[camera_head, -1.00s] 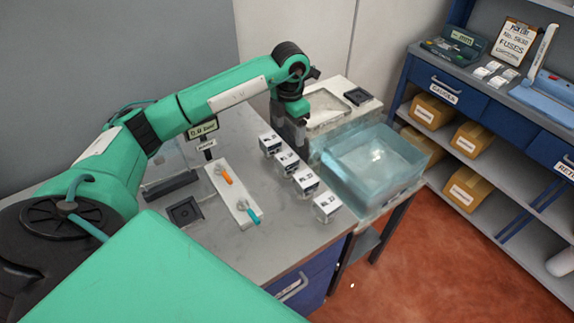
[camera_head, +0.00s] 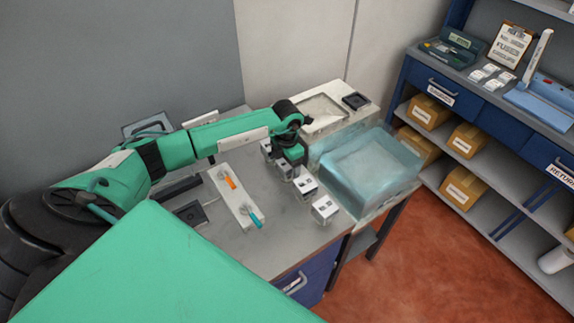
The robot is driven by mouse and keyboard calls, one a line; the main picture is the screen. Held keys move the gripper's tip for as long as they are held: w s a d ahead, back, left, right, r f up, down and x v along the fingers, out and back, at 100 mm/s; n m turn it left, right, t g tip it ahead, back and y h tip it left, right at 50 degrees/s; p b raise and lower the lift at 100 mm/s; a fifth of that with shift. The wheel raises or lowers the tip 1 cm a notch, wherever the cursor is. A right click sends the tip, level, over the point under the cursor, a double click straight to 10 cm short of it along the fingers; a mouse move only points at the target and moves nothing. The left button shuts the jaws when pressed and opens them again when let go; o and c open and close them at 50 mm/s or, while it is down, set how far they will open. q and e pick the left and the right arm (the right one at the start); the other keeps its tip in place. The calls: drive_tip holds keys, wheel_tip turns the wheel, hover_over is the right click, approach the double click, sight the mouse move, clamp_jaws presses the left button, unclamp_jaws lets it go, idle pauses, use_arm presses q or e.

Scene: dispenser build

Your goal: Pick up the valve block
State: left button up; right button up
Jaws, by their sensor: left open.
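Several small white blocks with dark printed faces stand in a row on the grey bench: one at the back (camera_head: 267,147), one partly covered by my gripper (camera_head: 284,170), one in front of that (camera_head: 305,186) and one nearest the bench edge (camera_head: 325,208). Their print is too small to read, so I cannot tell which is the valve block. My left gripper (camera_head: 292,160) is open and points down among the back blocks, close over the second one. Its fingertips are partly hidden, and I cannot tell whether they touch a block. My right gripper is not in view.
A clear bluish bin (camera_head: 368,172) stands right of the blocks. A white strip (camera_head: 236,197) holding an orange and a teal piece lies to the left, beside a dark square holder (camera_head: 190,214). A white tray (camera_head: 322,112) is at the back. Shelves stand far right.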

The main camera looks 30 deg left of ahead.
use_arm(q)
drive_tip(key=c, duration=1.3)
drive_tip(key=shift+w, duration=0.1)
drive_tip(key=shift+c, duration=0.8)
